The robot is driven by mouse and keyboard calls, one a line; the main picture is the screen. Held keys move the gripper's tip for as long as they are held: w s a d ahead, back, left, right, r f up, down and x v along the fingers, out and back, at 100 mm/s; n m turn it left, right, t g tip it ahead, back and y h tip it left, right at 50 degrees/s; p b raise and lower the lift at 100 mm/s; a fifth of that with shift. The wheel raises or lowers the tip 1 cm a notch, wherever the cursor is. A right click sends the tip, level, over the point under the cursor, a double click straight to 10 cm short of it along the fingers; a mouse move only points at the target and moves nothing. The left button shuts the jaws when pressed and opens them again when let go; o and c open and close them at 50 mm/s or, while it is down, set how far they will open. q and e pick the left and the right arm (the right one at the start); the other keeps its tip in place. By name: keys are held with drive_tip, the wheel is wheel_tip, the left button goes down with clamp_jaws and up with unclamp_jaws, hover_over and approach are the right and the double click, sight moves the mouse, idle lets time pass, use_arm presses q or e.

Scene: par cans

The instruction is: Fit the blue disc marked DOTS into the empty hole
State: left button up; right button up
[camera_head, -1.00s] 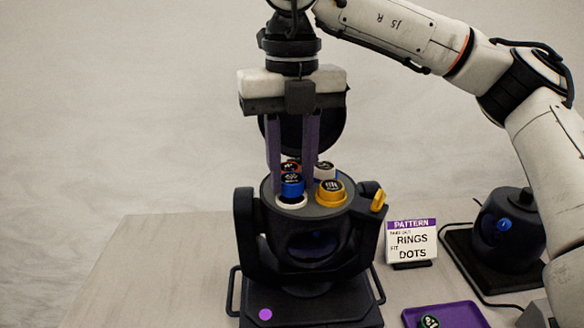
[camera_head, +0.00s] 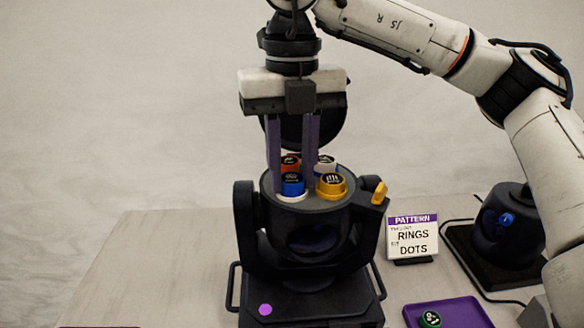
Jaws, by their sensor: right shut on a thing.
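The blue disc (camera_head: 292,187) is between the fingers of my right gripper (camera_head: 292,178), which is shut on it. It is upright at the front left of the black lamp head's top (camera_head: 315,202), at a pale-rimmed hole (camera_head: 292,198). Its lower edge meets or nearly meets that rim; I cannot tell how deep it sits. The marking on its cap is too small to read. A yellow disc (camera_head: 331,184), an orange disc (camera_head: 290,161) and a white disc (camera_head: 325,162) sit in the same top, the last two partly hidden by the fingers. My left gripper is not in view.
A purple tray (camera_head: 465,312) with a green-edged disc (camera_head: 430,319) lies at the front right. A sign (camera_head: 412,238) reads PATTERN, RINGS, DOTS. A second black lamp (camera_head: 506,222) with a cable stands at right. The table left of the lamp is clear.

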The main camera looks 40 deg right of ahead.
drive_tip(key=o, duration=1.1)
drive_tip(key=shift+f, duration=0.1)
